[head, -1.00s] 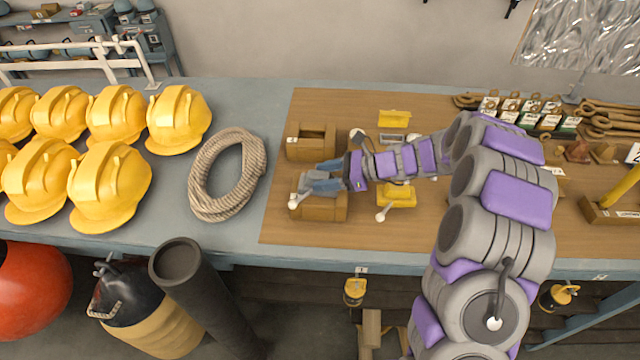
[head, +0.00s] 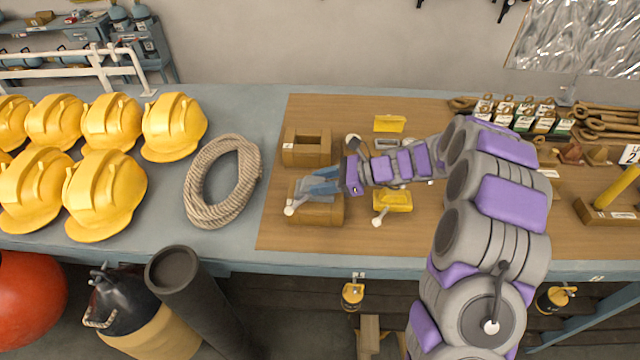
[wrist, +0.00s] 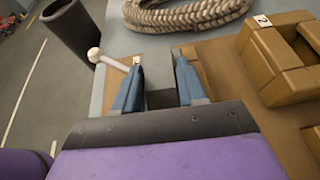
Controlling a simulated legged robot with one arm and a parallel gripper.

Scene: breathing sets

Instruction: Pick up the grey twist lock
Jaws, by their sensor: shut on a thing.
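The grey twist lock shows mainly as a pale lever with a white knob (head: 291,208) at the front left brown block. The lever also shows in the wrist view (wrist: 114,61), running to the left finger. My gripper (head: 314,187) reaches in from the right above this block, and its blue fingers hide most of the lock's body. In the wrist view my gripper (wrist: 160,80) is shut on the lock, with the two fingers apart around it. I cannot tell whether the lock is clear of the block.
The front brown block (head: 325,214) lies under my gripper; an open-topped brown block (head: 306,148) stands behind it. A yellow twist lock (head: 394,201) lies to the right. A rope coil (head: 222,182) and yellow helmets (head: 107,190) are to the left. Bare board lies between rope and blocks.

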